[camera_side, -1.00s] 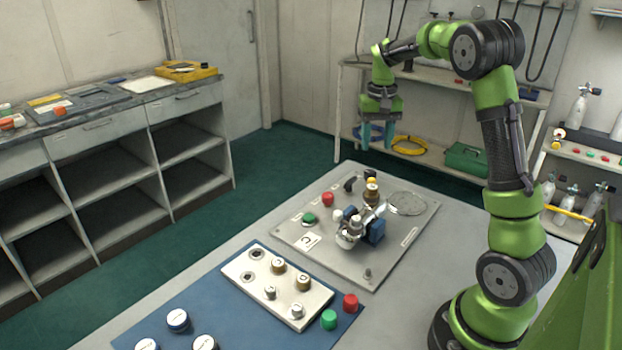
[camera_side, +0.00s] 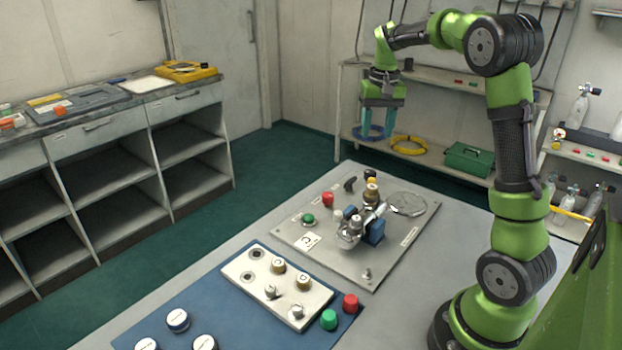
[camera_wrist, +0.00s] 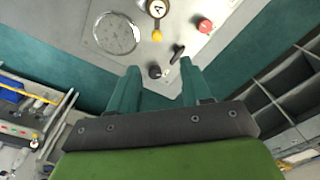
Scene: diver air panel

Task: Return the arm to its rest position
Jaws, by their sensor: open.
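My gripper (camera_side: 378,125) is open and empty, raised in the air beyond the far edge of the table in the side view, fingers pointing down. In the wrist view its two teal fingers (camera_wrist: 157,88) stand apart with nothing between them. The grey air panel (camera_side: 318,255) lies on the table below, with a red knob (camera_side: 328,199), a green knob (camera_side: 308,219), a brass fitting (camera_side: 371,193), and a silver fitting with a blue block (camera_side: 374,232). The wrist view shows the panel's black lever (camera_wrist: 177,53) and red knob (camera_wrist: 205,26) just past the fingertips.
A white block with fittings and holes (camera_side: 238,270) sits on a blue mat (camera_side: 160,328) nearer the camera. Red (camera_side: 350,303) and green (camera_side: 329,319) caps stand beside it. A shelf bench with a yellow hose (camera_side: 409,145) stands behind my gripper. The air around the gripper is clear.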

